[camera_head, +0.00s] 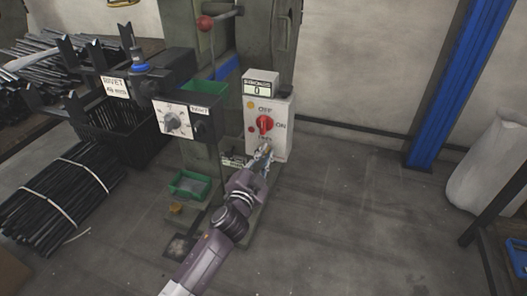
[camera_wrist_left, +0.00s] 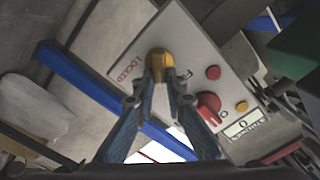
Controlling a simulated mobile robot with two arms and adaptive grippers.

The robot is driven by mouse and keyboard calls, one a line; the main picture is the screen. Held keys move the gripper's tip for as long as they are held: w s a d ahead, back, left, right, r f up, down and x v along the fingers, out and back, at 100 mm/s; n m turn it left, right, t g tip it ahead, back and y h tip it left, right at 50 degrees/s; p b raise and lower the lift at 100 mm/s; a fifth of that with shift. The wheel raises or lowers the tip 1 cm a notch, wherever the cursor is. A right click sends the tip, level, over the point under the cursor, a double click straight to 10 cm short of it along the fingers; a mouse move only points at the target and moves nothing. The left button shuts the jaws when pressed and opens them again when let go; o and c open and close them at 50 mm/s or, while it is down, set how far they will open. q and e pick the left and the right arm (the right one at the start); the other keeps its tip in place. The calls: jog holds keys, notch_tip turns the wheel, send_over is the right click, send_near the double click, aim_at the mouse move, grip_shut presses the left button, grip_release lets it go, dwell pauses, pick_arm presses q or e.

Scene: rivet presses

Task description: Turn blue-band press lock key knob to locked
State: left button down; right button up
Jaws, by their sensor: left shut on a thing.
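The lock key knob (camera_wrist_left: 159,60) is a yellow knob on the grey control box, beside printed LOCKED lettering (camera_wrist_left: 125,68) in the left wrist view. My left gripper (camera_wrist_left: 160,76) is shut on this knob, with a fingertip on each side of it. In the head view my left gripper (camera_head: 265,151) reaches the lower part of the control box (camera_head: 284,112) on the press (camera_head: 265,40). It hides the yellow knob there. I cannot tell the knob's exact angle. My right gripper is in neither view.
A red OFF/ON switch (camera_head: 265,124) sits just above my gripper, below a counter (camera_head: 258,88). A dial box (camera_head: 186,121) and a green bin (camera_head: 190,186) stand to the left. Bundled rods (camera_head: 60,205) lie further left. The floor (camera_head: 345,215) to the right is clear.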

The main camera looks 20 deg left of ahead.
pick_arm(q)
jog(key=shift+d+f+m, duration=0.1)
jog(key=shift+f+m, duration=0.1)
jog(key=shift+m, duration=1.35)
jog(key=shift+d+f+m, duration=0.15)
jog(key=shift+f+m, duration=0.1)
jog(key=shift+m, duration=1.25)
jog(key=shift+d+f+m, duration=0.1)
jog(key=shift+f+m, duration=0.1)
jog(key=shift+m, duration=1.35)
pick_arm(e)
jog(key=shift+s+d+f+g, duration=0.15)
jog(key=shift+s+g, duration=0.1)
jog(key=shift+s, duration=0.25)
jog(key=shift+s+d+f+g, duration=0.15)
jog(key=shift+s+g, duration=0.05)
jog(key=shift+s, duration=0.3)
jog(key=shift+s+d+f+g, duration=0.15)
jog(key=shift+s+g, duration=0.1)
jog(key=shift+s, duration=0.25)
pick_arm(q)
jog(key=c, duration=2)
grip_release()
jog(key=shift+o, duration=0.2)
